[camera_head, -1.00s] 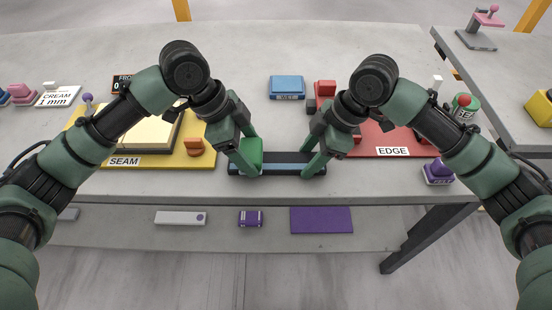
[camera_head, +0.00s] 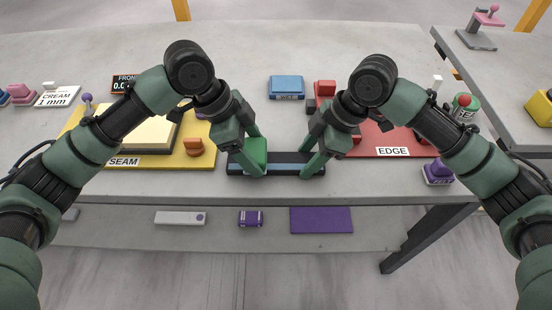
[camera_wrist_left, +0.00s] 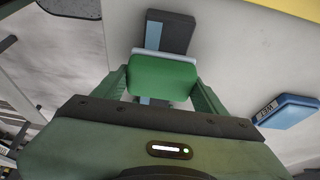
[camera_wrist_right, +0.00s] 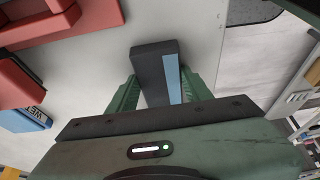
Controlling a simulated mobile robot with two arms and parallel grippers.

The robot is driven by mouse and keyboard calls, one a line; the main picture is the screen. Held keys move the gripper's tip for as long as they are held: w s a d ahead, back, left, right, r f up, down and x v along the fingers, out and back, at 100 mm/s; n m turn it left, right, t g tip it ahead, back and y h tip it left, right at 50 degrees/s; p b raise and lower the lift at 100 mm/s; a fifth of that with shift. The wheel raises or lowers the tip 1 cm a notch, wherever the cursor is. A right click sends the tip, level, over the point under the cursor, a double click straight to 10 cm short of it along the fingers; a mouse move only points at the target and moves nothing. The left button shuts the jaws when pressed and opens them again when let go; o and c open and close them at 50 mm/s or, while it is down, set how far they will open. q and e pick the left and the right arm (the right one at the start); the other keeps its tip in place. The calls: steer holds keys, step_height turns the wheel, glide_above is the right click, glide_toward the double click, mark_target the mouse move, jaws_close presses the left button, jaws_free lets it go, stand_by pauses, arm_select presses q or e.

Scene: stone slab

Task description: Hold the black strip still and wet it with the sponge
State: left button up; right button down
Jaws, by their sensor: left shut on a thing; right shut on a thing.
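The black strip (camera_head: 285,158) lies across the front of the slab, with a light blue band along it; its ends also show in the left wrist view (camera_wrist_left: 177,32) and the right wrist view (camera_wrist_right: 152,72). My left gripper (camera_head: 254,160) is shut on the green sponge (camera_head: 256,152). The sponge is over the left part of the strip; in the left wrist view (camera_wrist_left: 162,77) it covers part of the band. Whether it touches the strip is hard to tell. My right gripper (camera_head: 313,163) is shut on the strip near its right end.
A blue block marked WET (camera_head: 286,85) stands behind the strip. The yellow SEAM board (camera_head: 200,128) is to the left and the red EDGE board (camera_head: 380,135) to the right. A lower shelf (camera_head: 340,242) holds a purple sheet. The slab's front edge is close to the strip.

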arm_select(q)
steer(key=shift+a+f, duration=0.25)
steer(key=shift+a, duration=0.6)
steer(key=shift+a+f, duration=0.2)
steer(key=shift+a, duration=0.6)
step_height(320, 180, up, 10)
steer(key=shift+d+f, duration=0.2)
steer(key=shift+f, duration=0.05)
steer(key=o, duration=0.6)
steer(key=c, duration=0.6)
